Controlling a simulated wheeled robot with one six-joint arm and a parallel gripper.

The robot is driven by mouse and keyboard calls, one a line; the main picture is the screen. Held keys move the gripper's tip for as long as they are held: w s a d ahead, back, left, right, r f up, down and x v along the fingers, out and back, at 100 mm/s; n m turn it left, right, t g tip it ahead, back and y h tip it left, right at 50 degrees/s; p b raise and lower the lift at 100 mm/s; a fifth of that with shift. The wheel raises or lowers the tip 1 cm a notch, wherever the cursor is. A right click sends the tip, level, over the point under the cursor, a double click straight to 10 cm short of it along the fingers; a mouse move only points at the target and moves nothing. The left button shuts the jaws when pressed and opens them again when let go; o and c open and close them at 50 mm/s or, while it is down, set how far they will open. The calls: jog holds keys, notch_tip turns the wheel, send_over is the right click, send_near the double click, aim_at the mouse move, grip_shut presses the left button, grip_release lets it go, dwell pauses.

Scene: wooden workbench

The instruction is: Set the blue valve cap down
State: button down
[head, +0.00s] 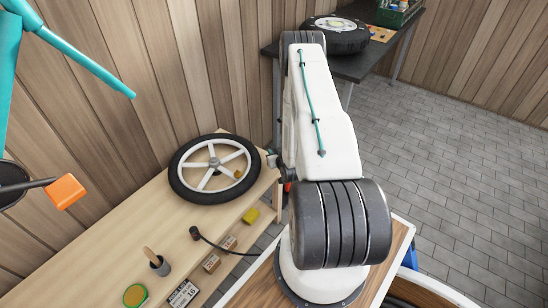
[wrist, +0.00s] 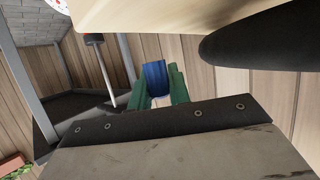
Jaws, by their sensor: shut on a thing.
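The blue valve cap (wrist: 155,76) shows in the wrist view between the green fingers of my gripper (wrist: 158,84). The fingers are shut on it, one on each side. In the wrist view the cap has wooden wall panels behind it, and the bench edge (wrist: 135,14) and a black tyre (wrist: 258,42) are above it. In the head view I cannot make out the cap, and my arm hides most of the gripper area near the wheel's right side.
In the head view, a spoked wheel with a black tyre (head: 184,192) lies on the wooden workbench (head: 95,245). A dark table (head: 373,63) stands behind.

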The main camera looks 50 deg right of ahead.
jog(key=shift+w+d+f, duration=0.2)
jog(key=shift+w+d, duration=0.15)
jog(key=shift+w, duration=0.1)
jog(key=shift+f, duration=1.6)
jog(key=c, duration=1.3)
grip_release()
jog(key=shift+f, duration=0.1)
